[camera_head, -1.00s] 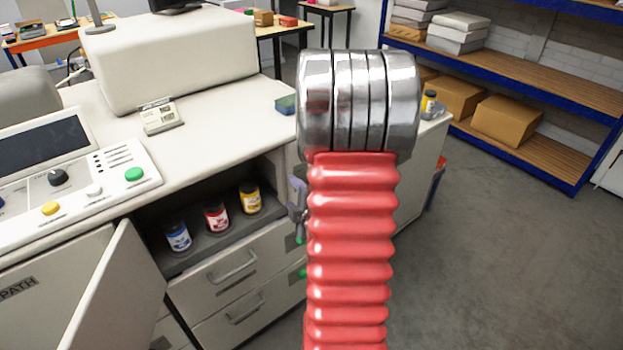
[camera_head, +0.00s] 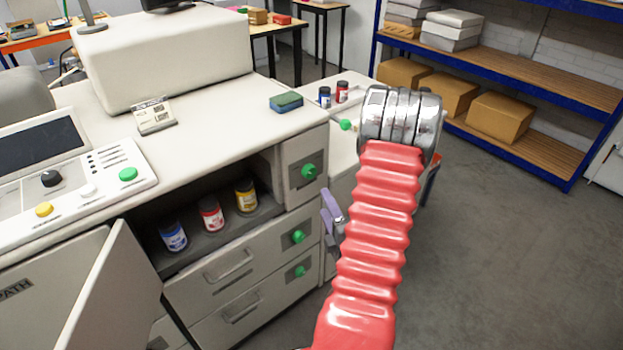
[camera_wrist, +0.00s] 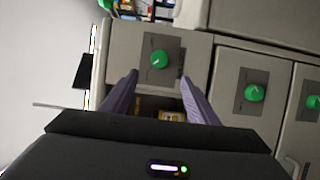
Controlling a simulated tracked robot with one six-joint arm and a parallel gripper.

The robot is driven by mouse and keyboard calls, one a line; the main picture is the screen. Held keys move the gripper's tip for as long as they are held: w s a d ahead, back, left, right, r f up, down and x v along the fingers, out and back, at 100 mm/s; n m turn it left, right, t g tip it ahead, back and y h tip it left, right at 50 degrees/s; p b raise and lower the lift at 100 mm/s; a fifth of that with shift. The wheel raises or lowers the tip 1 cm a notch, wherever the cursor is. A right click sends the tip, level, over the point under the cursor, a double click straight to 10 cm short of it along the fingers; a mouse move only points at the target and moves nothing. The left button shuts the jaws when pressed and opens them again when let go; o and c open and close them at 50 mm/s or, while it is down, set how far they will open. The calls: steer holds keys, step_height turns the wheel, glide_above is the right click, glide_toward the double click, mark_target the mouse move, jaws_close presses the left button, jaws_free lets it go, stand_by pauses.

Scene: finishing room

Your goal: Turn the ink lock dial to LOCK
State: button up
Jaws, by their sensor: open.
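A green dial (camera_head: 308,171) sits on a grey plate on the cabinet's front panel, just right of the open shelf with ink jars. I take it for the ink lock dial; its lettering is too small to read. In the wrist view the same dial (camera_wrist: 159,58) shows a small pale mark and lies ahead of my gripper (camera_wrist: 160,77), between the two purple fingertips in the picture. The fingers are apart and empty, with no visible contact. In the head view my gripper (camera_head: 331,208) is in front of the cabinet, right of and below the dial, partly hidden by my arm.
Two similar green dials (camera_head: 298,237) (camera_head: 300,271) sit on the drawers below. Another green knob (camera_head: 345,125) is farther back. Blue, red and yellow ink jars (camera_head: 210,215) stand on the open shelf. A cabinet door (camera_head: 110,285) hangs open at left. Floor at right is clear.

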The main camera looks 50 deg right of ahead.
mark_target(311, 174)
steer(key=shift+w, duration=0.1)
steer(key=x, duration=1.3)
steer(key=shift+w+d, duration=0.25)
